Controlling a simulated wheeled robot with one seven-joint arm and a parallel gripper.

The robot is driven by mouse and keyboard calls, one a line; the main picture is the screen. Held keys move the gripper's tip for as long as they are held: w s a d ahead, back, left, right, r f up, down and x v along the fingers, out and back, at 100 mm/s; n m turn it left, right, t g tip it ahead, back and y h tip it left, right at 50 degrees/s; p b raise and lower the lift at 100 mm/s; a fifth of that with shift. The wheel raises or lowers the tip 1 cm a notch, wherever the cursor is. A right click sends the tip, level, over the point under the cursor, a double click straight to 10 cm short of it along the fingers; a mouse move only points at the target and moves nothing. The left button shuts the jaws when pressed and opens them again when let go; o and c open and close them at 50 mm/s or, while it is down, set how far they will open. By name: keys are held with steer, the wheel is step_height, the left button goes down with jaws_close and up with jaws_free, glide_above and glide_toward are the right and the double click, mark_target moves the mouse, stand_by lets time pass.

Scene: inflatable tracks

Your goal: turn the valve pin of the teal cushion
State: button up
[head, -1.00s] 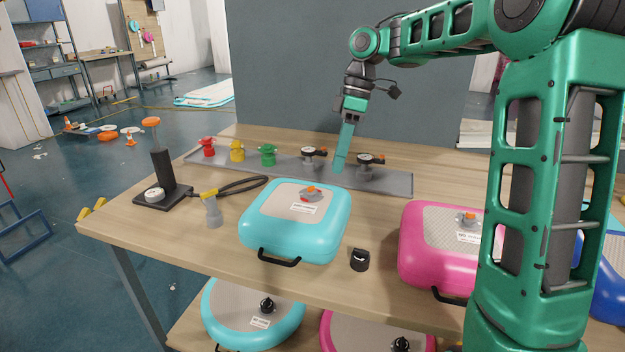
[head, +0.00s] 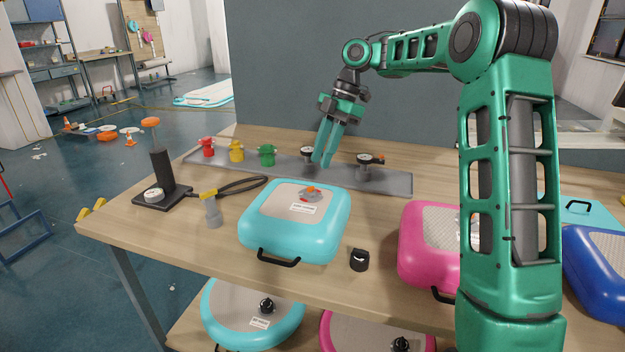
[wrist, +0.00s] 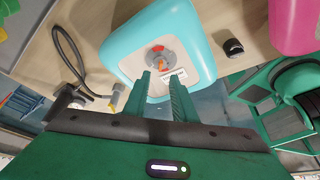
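The teal cushion (head: 270,236) lies on the wooden bench, with a grey top panel and a black handle at its front. Its valve (head: 311,194), grey with an orange-red pin, sits on the panel beside a white label. In the wrist view the valve (wrist: 160,57) shows between and beyond my fingertips, with the teal cushion (wrist: 120,50) around it. My gripper (head: 325,163) is open and empty, fingers pointing down, above the grey rail behind the cushion. It is clear of the valve. The wrist view shows the gripper (wrist: 160,85) with its fingers apart.
A grey rail (head: 395,184) behind holds red, yellow and green fittings and two gauges. A pump stand (head: 160,180) and hose are left. A black cap (head: 359,260) and pink cushion (head: 425,243) are right. A grey nozzle (head: 213,213) stands left of the teal cushion.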

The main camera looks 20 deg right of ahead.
mark_target(314, 189)
steer(key=shift+x, duration=3.5)
jaws_close()
